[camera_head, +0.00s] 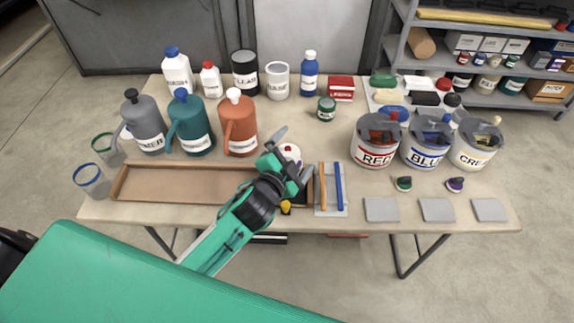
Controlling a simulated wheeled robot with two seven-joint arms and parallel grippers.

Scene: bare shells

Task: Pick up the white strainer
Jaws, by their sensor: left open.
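My left gripper (291,156) is open over the front middle of the table, just right of the brown tray. A small white round thing with a dark red spot (290,151) shows between and behind its fingers, partly hidden; I cannot tell if it touches them or what it is. I cannot clearly make out a white strainer. At the table's left end stand two see-through cup-like things, one with a blue rim (88,175) and one with a green rim (103,142). A pale edge (126,132) shows beside the grey jug. My right gripper is not in view.
The brown tray (165,183) is empty. Grey (147,122), teal (191,125) and orange (240,127) jugs stand behind it. Red (374,157), blue (424,157) and cream (473,160) buckets stand at the right. Grey squares (382,209) lie along the front edge.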

